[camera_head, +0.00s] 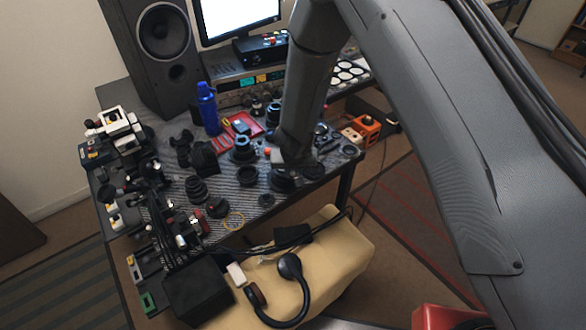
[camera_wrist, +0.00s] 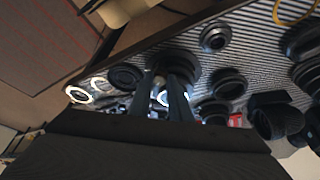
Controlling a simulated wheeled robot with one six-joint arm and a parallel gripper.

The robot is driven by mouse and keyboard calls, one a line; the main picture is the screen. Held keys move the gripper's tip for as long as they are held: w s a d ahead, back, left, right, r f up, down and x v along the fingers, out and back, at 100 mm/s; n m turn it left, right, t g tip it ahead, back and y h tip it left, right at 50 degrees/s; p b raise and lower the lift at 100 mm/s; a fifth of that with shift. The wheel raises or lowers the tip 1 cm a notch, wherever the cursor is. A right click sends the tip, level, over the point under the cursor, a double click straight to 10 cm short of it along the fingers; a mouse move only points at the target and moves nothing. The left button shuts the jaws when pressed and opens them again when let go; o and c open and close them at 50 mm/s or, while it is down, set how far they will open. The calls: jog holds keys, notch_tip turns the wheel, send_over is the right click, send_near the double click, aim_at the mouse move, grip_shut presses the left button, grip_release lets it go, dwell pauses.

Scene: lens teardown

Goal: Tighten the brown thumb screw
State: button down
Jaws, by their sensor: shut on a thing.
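My gripper (camera_wrist: 160,88) shows in the wrist view as two dark fingers close together, over a dark round lens part (camera_wrist: 188,62) on the striped mat. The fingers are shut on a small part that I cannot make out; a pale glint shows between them. I cannot pick out the brown thumb screw in either view. In the head view my arm comes down to the table's right half, and its end hides the fingertips. A black round part (camera_head: 283,181) lies just under that end.
Lens rings (camera_wrist: 215,37) and barrels (camera_head: 196,188) stand around on the striped mat. A blue bottle (camera_head: 208,108), a speaker (camera_head: 160,35) and a monitor (camera_head: 238,15) stand behind. A beige seat (camera_head: 340,262) with headphones (camera_head: 290,268) is at the front edge.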

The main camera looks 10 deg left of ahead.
jog(key=shift+w+a+r+m+h, duration=0.1)
jog(key=shift+m+h, duration=0.2)
jog(key=shift+m, duration=0.3)
jog(key=c, duration=1.6)
grip_release()
jog(key=shift+v, duration=3.9)
